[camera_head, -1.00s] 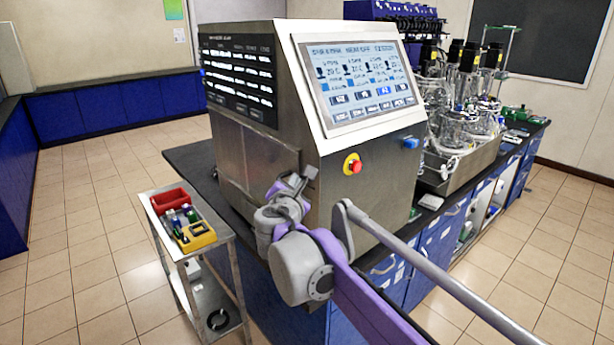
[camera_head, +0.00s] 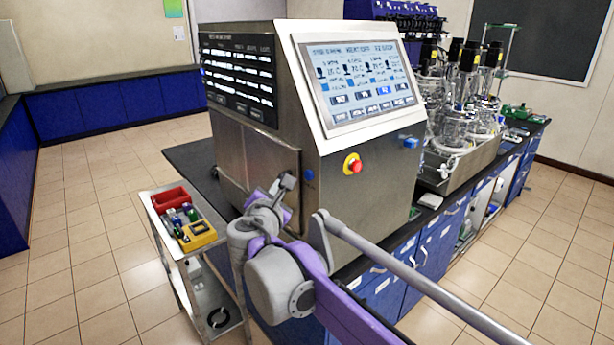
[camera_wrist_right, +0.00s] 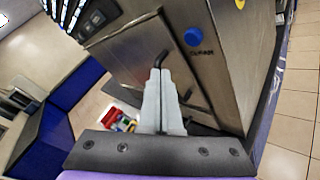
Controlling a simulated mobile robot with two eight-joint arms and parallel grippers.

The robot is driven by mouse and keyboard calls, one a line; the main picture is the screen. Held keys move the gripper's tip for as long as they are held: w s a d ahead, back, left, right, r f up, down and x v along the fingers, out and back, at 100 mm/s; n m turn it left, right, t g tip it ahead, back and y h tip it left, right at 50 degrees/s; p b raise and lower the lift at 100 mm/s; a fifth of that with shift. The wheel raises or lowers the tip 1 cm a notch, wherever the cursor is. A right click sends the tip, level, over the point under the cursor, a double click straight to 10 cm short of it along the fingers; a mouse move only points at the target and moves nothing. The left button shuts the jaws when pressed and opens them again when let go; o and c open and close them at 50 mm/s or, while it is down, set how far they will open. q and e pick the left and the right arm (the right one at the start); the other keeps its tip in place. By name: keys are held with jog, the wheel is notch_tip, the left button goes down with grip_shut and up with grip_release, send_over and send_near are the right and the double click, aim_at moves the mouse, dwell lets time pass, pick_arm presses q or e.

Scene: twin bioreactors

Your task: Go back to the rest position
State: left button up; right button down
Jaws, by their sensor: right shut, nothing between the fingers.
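A round blue button (camera_wrist_right: 193,37) sits on the panel to the right of the fingers and also shows in the head view (camera_head: 309,174). My left gripper is not in view.
A steel cart (camera_head: 150,212) with a red bin (camera_head: 170,197) and a yellow holder (camera_head: 198,236) stands left of my arm. The black-topped bench (camera_head: 190,155) carries the cabinet and glass bioreactor vessels (camera_head: 458,120). Tiled floor is free at the left.

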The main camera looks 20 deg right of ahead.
jog(key=s+d+f+m+g+y, duration=0.1)
jog(key=s+d+f+m+g, duration=0.25)
jog(key=s+f+m, duration=0.35)
jog(key=s+d+f+m+g, duration=0.2)
jog(key=s+d+f+m, duration=0.25)
jog(key=s+f, duration=0.35)
jog(key=s+a+f+m+g+y, duration=0.2)
jog(key=s+a+f+m+y, duration=0.1)
jog(key=s+f+m, duration=0.3)
jog(key=s+a+f+m+g+y, duration=0.2)
jog(key=s+f+m, duration=0.4)
jog(key=s+f, duration=0.5)
jog(key=shift+s+a+y, duration=0.5)
jog(key=shift+s+a, duration=0.05)
jog(key=shift+s, duration=0.35)
